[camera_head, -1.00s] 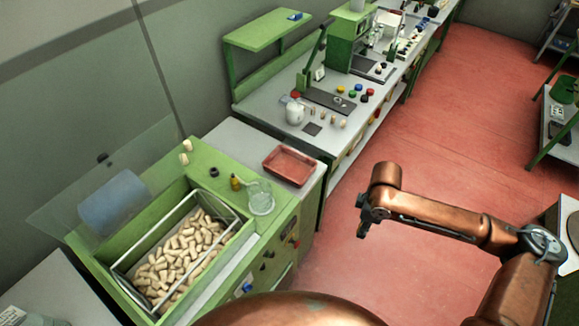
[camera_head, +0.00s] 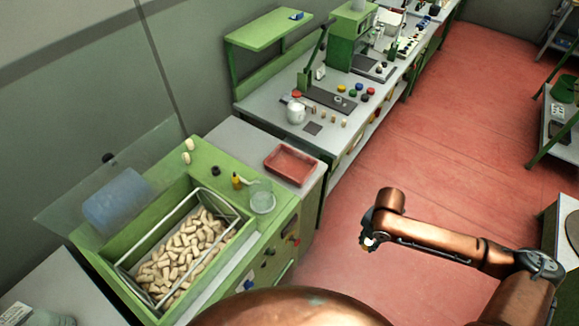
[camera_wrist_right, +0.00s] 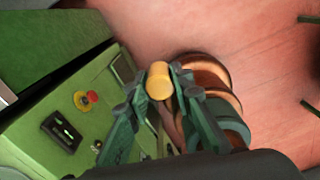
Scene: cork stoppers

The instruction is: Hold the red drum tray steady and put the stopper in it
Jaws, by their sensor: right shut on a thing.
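The red drum tray (camera_head: 292,165) sits on the grey top beside the green machine and looks empty. My right gripper (camera_head: 370,242) is over the floor, to the right of the green machine and lower in the picture than the tray. In the right wrist view my right gripper (camera_wrist_right: 158,84) is shut on a tan cork stopper (camera_wrist_right: 159,85), held between its fingertips with its round end showing. In the head view a small pale bit of the stopper (camera_head: 369,241) shows at the fingertips. My left gripper is not in view.
The green machine (camera_head: 200,146) holds a bin of many loose corks (camera_head: 185,255), with a clear lid raised at left. A glass jar (camera_head: 262,197) stands near the tray. A bench (camera_head: 262,108) with small coloured parts runs behind. The red floor (camera_head: 440,130) is clear.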

